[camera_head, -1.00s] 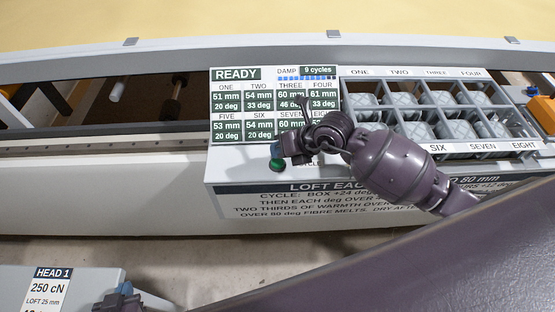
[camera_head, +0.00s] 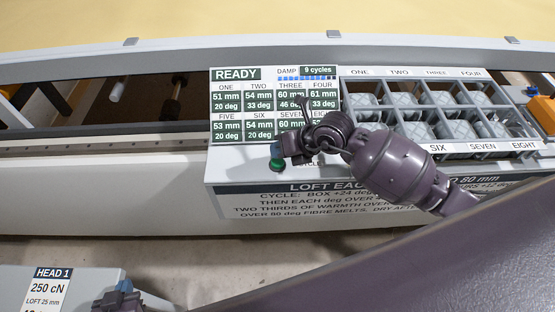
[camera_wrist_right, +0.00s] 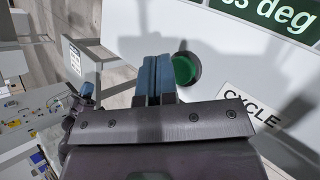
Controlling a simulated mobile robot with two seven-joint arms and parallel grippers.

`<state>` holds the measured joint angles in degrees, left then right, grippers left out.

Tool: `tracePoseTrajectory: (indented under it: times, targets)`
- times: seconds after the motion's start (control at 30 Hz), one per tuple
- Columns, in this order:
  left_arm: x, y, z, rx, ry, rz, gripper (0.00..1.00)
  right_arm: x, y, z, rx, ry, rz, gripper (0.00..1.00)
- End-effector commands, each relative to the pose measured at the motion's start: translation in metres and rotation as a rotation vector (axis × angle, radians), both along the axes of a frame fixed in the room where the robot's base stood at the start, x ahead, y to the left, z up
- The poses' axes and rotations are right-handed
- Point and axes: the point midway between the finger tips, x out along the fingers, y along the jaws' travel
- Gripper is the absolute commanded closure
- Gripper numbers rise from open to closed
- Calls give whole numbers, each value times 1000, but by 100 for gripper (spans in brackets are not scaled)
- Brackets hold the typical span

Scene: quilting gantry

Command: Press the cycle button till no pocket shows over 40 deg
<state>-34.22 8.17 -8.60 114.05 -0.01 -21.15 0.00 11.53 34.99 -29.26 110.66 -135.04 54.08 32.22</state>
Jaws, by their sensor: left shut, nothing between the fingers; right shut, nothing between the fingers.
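The green cycle button (camera_head: 277,164) is on the panel front below the display (camera_head: 274,106). The display reads READY and DAMP 9 cycles. It shows THREE at 46 deg, TWO and FOUR at 33, ONE, FIVE and SIX at 20. My right arm hides the degrees of SEVEN and most of EIGHT. My right gripper (camera_head: 280,151) is shut and empty at the button. In the right wrist view its blue fingers (camera_wrist_right: 155,78) are together just left of the green button (camera_wrist_right: 186,69); contact cannot be told. My left gripper (camera_head: 126,286) is shut and empty at lower left.
The pocket box (camera_head: 441,80) with several quilted pads stands right of the display. A HEAD 1 unit (camera_head: 55,285) is at lower left. An orange block (camera_head: 545,112) sits at the right edge. The white rail front (camera_head: 110,185) left of the panel is clear.

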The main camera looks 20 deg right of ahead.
Motion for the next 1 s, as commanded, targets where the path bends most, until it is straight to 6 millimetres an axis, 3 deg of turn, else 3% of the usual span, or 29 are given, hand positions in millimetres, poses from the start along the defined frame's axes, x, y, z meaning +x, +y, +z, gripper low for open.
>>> tracePoseTrajectory:
  times: [1.0]
  targets:
    - [-1, 0, -1, 0, 2, 0, 100, 0, 0, -9, 0, 0, 0, 100]
